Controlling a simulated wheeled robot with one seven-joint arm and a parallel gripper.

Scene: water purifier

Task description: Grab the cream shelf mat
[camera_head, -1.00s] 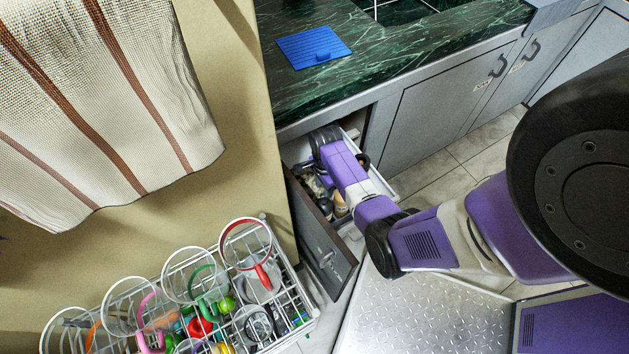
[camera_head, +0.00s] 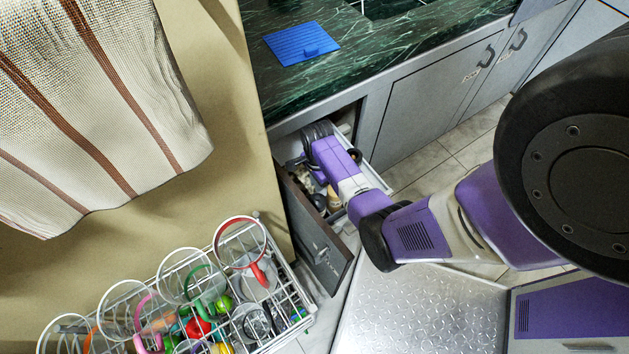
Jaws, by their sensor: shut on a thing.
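My gripper (camera_head: 317,132) is at the open cabinet under the counter, above the pulled-out drawer. It points inward, and its fingertips are hidden by its own body and the cabinet edge. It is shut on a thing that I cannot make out. I cannot clearly identify a cream shelf mat in the cabinet. The pulled-out drawer (camera_head: 318,236) has a grey front and holds several small bottles or jars (camera_head: 333,198), partly covered by my arm.
A cream towel with brown stripes (camera_head: 110,90) hangs on the wall at the left. A wire rack (camera_head: 290,318) with glasses and colourful items stands below it. A blue mat (camera_head: 300,46) lies on the green marble counter (camera_head: 400,60). Closed grey doors (camera_head: 430,90) are right of the drawer.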

